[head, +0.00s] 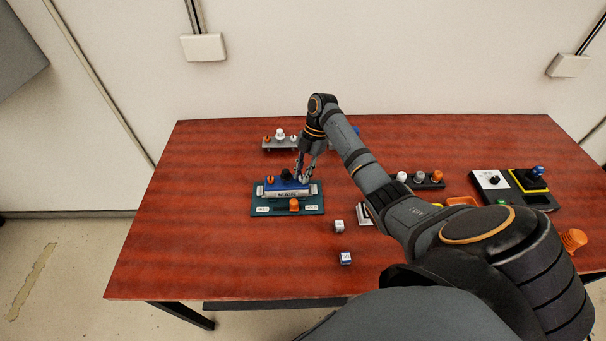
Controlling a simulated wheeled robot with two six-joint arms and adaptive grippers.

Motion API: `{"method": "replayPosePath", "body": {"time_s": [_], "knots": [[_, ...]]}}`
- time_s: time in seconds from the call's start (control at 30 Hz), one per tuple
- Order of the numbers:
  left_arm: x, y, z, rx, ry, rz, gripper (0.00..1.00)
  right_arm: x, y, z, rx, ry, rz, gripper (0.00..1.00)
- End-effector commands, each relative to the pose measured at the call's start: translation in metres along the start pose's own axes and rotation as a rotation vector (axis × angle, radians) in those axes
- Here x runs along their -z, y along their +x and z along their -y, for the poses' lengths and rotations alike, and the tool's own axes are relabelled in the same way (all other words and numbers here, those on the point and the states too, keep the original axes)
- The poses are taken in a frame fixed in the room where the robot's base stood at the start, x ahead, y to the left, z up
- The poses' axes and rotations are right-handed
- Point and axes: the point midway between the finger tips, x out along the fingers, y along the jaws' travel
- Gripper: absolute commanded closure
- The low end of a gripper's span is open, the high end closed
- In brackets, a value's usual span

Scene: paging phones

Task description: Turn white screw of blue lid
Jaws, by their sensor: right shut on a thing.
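The blue lid (280,186) sits on a dark green base (262,208) with a label plate, on the left half of the table. An orange screw (270,180) stands at the lid's left end and a black knob (286,174) at its middle. My right gripper (303,177) points down at the lid's right end. Its fingers are shut on the white screw there, which they mostly hide. My left gripper is not in view.
A grey rack (268,145) with small screws stands behind the lid. Two small cubes (339,226) (345,258) lie in front. To the right are a dark rack (428,184) with knobs, a switch panel (492,183) and an orange knob (573,239). The table's front left is clear.

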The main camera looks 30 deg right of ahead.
Motion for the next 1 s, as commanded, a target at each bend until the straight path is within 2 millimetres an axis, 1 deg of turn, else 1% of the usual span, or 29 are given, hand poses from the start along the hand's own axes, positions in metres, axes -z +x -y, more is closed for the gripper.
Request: {"method": "replayPosePath", "body": {"time_s": [0.4,0.43,0.6,1.0], "knots": [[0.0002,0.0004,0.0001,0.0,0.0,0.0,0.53,0.0001,-0.0004,-0.0002,0.002,-0.006,0.0,1.0],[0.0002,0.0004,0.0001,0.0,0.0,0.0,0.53,0.0001,-0.0004,-0.0001,0.002,-0.005,0.0,0.8],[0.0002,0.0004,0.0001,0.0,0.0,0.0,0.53,0.0,-0.0003,-0.0001,0.002,-0.005,0.0,0.57],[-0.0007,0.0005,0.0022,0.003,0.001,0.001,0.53,-0.0001,-0.0001,0.0001,0.002,-0.004,0.0,0.57]]}}
